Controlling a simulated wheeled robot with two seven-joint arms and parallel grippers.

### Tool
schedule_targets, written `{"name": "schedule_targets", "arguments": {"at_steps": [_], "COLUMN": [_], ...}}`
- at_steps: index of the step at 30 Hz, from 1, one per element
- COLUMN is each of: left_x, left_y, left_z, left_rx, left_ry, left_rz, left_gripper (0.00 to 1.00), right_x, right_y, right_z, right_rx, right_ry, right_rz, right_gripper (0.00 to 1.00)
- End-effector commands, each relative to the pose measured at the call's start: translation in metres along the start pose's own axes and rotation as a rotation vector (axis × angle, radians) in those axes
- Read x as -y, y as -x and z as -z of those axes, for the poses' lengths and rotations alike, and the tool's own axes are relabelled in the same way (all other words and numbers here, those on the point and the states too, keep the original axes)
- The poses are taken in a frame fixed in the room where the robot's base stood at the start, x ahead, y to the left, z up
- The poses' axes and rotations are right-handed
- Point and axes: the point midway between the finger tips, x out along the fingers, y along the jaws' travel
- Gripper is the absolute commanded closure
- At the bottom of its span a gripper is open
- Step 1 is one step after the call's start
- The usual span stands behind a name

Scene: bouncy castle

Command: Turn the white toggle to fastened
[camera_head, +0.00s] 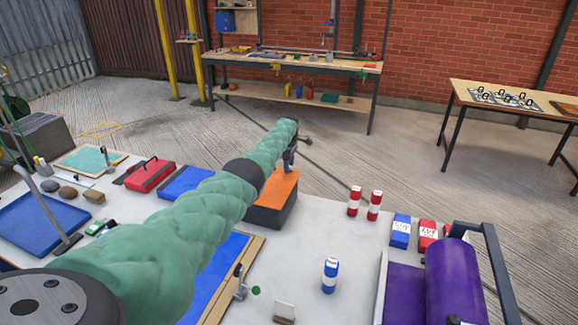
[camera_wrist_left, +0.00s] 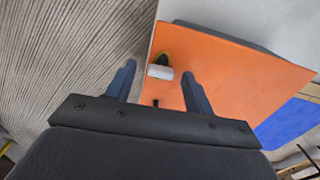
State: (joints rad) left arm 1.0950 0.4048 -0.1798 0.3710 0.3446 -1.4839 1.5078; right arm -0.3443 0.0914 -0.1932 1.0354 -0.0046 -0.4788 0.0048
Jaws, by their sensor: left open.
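The white toggle (camera_wrist_left: 160,72) shows in the left wrist view as a small white bar on a dark and yellow mount, near the edge of an orange panel (camera_wrist_left: 235,75). The panel is the sloping top of a dark box (camera_head: 272,200) on the table in the head view, where my arm partly covers it and I cannot make out the toggle. My left gripper (camera_head: 291,160) is open above the box's far side. In the left wrist view its two fingers (camera_wrist_left: 158,78) appear on either side of the toggle, apart from it. My right gripper is not in view.
Red-and-white cans (camera_head: 354,201) and a blue-and-white can (camera_head: 330,275) stand right of the box. A purple roll (camera_head: 455,285) in a frame fills the right front. A red box (camera_head: 150,176) and a blue tray (camera_head: 35,225) are at left. White table (camera_head: 310,230) is bare between.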

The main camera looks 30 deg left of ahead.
Motion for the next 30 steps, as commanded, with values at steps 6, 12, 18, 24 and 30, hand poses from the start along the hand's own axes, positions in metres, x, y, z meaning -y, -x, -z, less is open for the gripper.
{"name": "schedule_targets", "arguments": {"at_steps": [6, 12, 18, 24, 30], "left_x": [-0.001, -0.001, -0.001, -0.001, -0.001], "left_y": [0.026, 0.054, 0.071, 0.073, 0.073], "left_z": [0.001, 0.0, 0.0, 0.0, 0.0], "left_rx": [0.0, 0.0, 0.0, 0.0, 0.0], "left_ry": [0.0, -0.001, 0.0, 0.001, 0.0], "left_rz": [-0.004, -0.003, -0.002, -0.001, -0.001], "left_gripper": [0.47, 0.47, 0.47, 0.47, 0.47], "right_x": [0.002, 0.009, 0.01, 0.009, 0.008], "right_y": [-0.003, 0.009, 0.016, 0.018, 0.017], "right_z": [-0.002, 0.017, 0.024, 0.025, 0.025], "right_rx": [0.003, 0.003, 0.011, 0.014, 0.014], "right_ry": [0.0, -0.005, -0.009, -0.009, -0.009], "right_rz": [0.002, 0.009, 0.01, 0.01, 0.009], "right_gripper": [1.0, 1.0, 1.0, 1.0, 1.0]}}
